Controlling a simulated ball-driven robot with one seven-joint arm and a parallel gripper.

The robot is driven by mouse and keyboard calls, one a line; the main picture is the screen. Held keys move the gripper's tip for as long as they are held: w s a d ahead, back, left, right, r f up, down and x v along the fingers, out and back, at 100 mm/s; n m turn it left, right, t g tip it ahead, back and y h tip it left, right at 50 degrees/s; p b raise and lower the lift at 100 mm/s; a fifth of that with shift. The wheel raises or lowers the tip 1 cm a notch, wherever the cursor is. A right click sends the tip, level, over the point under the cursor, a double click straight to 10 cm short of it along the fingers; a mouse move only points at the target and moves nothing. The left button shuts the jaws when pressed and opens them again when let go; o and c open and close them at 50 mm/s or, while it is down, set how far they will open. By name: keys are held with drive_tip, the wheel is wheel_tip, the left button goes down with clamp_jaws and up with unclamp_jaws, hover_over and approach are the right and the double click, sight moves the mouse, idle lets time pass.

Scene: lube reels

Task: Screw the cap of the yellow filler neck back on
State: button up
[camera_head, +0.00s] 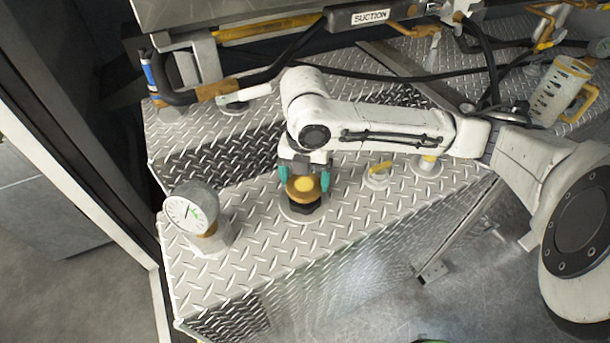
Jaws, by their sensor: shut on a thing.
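My gripper (304,182) points down over the diamond-plate deck, with a teal finger on each side of a round cap. It is shut on this cap (303,186), which has a yellow top and a brownish rim. Directly below the cap is a dark collar or neck (304,206) on a round pale base flange (301,217). The cap looks upright and in line with the neck. I cannot tell whether it is seated or threaded on it. The gripper's palm and wrist hide part of the cap's far side.
A pressure gauge (190,212) stands at the left. Black hoses and a SUCTION-labelled handle (371,16) lie behind. A clear jug (560,92) stands at the right. The front deck is clear.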

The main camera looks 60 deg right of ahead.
idle(0.3)
drive_tip(key=shift+s+r+m+p, duration=0.1)
drive_tip(key=shift+m+p, duration=0.55)
drive_tip(key=shift+m, duration=0.45)
drive_tip(key=m, duration=0.3)
drive_tip(key=shift+s+p, duration=0.1)
drive_tip(key=shift+p, duration=0.25)
drive_tip(key=m+p, duration=0.1)
drive_tip(key=m, duration=0.1)
drive_tip(key=shift+s+m, duration=0.1)
drive_tip(key=shift+m, duration=0.2)
drive_tip(key=shift+s+m+p, duration=0.1)
drive_tip(key=shift+m+p, duration=0.4)
drive_tip(key=shift+m, duration=0.8)
